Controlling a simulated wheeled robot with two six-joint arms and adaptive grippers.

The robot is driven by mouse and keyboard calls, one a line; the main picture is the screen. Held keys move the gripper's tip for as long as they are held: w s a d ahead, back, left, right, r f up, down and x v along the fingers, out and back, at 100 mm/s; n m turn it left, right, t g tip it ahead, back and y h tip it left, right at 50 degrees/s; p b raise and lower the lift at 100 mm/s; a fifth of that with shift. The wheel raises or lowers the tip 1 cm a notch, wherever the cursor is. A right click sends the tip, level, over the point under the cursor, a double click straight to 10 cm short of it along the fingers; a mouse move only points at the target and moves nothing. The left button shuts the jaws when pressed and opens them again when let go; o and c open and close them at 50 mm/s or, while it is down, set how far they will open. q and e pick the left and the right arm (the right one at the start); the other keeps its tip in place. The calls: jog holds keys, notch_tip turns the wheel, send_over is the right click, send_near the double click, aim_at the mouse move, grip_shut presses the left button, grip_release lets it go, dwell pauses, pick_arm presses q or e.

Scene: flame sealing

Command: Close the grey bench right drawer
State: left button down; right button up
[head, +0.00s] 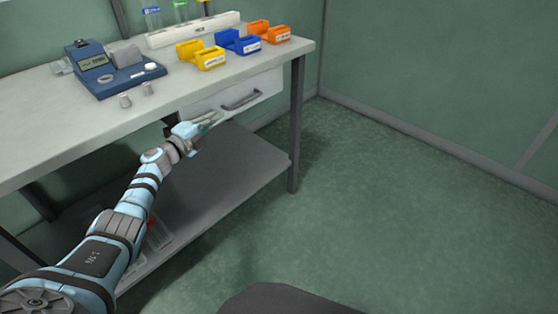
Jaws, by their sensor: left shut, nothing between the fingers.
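The grey bench (40,135) runs along the left and back of the head view. Its right drawer (269,84) sits under the right end of the bench top, with a light front and a dark bar handle (241,100). Whether the drawer stands a little out or flush is hard to tell from here. My left gripper (214,118) is shut and empty, just below and left of the handle, in front of the drawer's lower left part. Contact with the drawer cannot be made out. My right gripper is not in view.
A blue instrument (93,75), small grey cylinders (125,101), yellow bins (211,60), blue bins (247,47), orange bins (276,36) and a white rack (165,40) stand on the bench. A lower shelf (235,165) and bench leg (295,150) are near my arm. The green floor at right is clear.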

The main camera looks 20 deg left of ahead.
pick_arm(q)
jog(key=shift+a+r, duration=0.1)
jog(key=shift+a, duration=0.05)
jog(key=shift+d+r+p, duration=0.1)
jog(key=shift+d+p, duration=0.1)
jog(key=shift+p, duration=0.15)
jog(key=s+d+p, duration=0.2)
jog(key=s+p, duration=0.2)
jog(key=s, duration=0.7)
jog(key=shift+s+d+p, duration=0.15)
jog(key=shift+s+p, duration=0.05)
jog(key=shift+p, duration=0.15)
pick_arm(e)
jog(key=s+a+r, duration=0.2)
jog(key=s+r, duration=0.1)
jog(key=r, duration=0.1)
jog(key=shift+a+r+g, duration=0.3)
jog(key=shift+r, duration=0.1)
